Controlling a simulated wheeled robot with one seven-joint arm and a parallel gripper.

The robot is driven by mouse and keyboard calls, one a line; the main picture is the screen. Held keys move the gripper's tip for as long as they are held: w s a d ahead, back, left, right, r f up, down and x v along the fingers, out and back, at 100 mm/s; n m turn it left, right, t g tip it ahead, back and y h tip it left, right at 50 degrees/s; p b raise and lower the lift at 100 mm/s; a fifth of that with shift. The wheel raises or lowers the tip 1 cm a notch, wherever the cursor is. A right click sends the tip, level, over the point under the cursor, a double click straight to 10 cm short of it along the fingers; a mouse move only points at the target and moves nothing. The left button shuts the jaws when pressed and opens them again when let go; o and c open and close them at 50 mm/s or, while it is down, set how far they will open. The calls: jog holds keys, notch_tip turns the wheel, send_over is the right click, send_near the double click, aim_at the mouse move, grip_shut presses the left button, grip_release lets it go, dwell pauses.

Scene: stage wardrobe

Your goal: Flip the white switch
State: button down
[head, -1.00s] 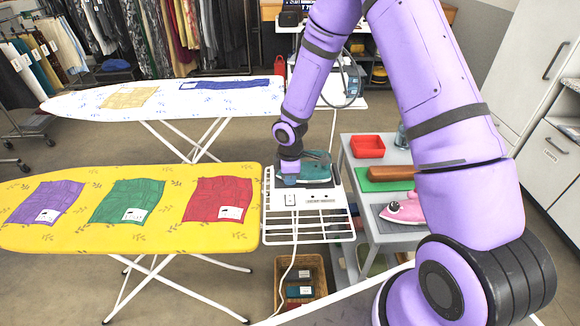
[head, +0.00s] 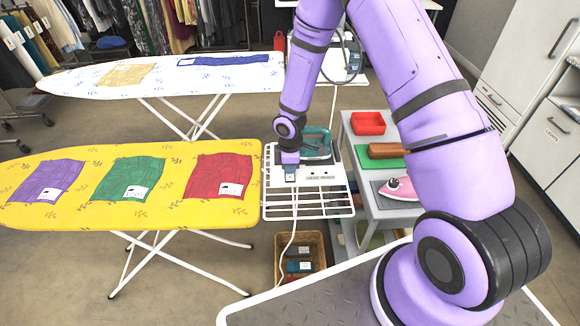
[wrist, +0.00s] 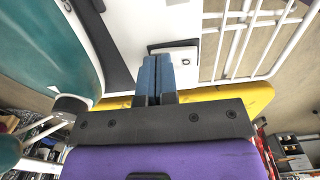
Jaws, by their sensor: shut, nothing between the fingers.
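The white switch (wrist: 186,46) sits in a dark-edged frame on the white panel of the iron rest (wrist: 135,20) in the wrist view. My gripper (wrist: 160,62) is shut and empty, its blue fingertips at the near edge of the switch and overlapping it. I cannot tell whether they touch it. In the head view my gripper (head: 291,172) points down at the left end of the rest's panel (head: 335,173), and the fingers partly hide the switch (head: 290,179). Which way the switch is tipped is not clear.
A teal iron (head: 316,141) stands just behind my gripper. The yellow ironing board (head: 60,217) with folded cloths is at the left. A basket (head: 318,243) stands below.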

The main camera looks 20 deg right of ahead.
jog(key=shift+s+a, duration=0.1)
jog(key=shift+s, duration=0.15)
jog(key=shift+s+a+r, duration=0.15)
jog(key=shift+s+r, duration=0.1)
jog(key=shift+s, duration=0.25)
jog(key=shift+r, duration=0.1)
jog(key=shift+w+r, duration=0.1)
jog(key=shift+r, duration=0.15)
notch_tip(320, 180, up, 13)
jog(key=w, duration=0.1)
jog(key=shift+w+d, duration=0.3)
jog(key=shift+w, duration=0.05)
jog(key=shift+r, duration=0.1)
